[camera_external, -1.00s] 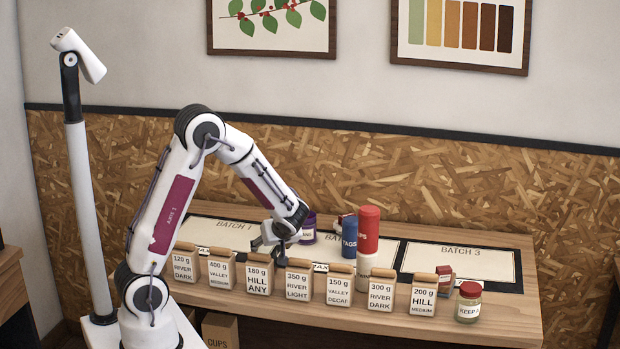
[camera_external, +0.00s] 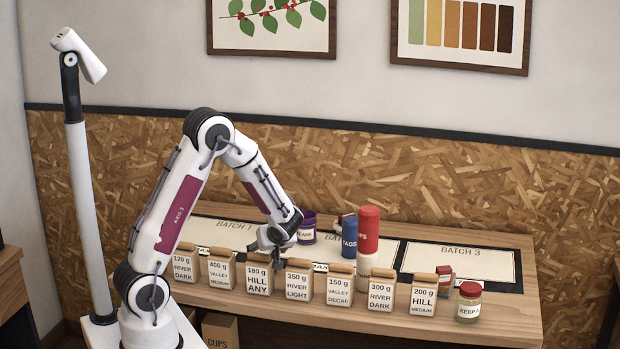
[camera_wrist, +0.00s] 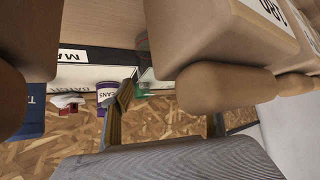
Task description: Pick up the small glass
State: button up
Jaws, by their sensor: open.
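My gripper (camera_external: 277,256) is open and points down just behind the row of bags, near the 180 g and 350 g bags. In the wrist view my gripper (camera_wrist: 172,100) has its two fingers apart, with a bag partly covering the space between them. A glassy, greenish-edged thing (camera_wrist: 143,91) shows beside the left finger, mostly hidden by the finger and a bag; I cannot tell for sure that it is the small glass. No small glass shows clearly in the external view. A glass jar (camera_external: 469,304) with a red lid stands at the right end.
Several labelled bags (camera_external: 298,287) line the table's front edge. A purple tin (camera_external: 307,233) stands behind my gripper. A blue container (camera_external: 349,240) and a tall red one (camera_external: 368,232) stand right of it. The Batch 3 mat (camera_external: 461,265) is mostly clear.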

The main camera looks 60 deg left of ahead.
jog(key=shift+a+f, duration=0.3)
jog(key=shift+a, duration=0.05)
dwell(0.3)
jog(key=c, duration=1.3)
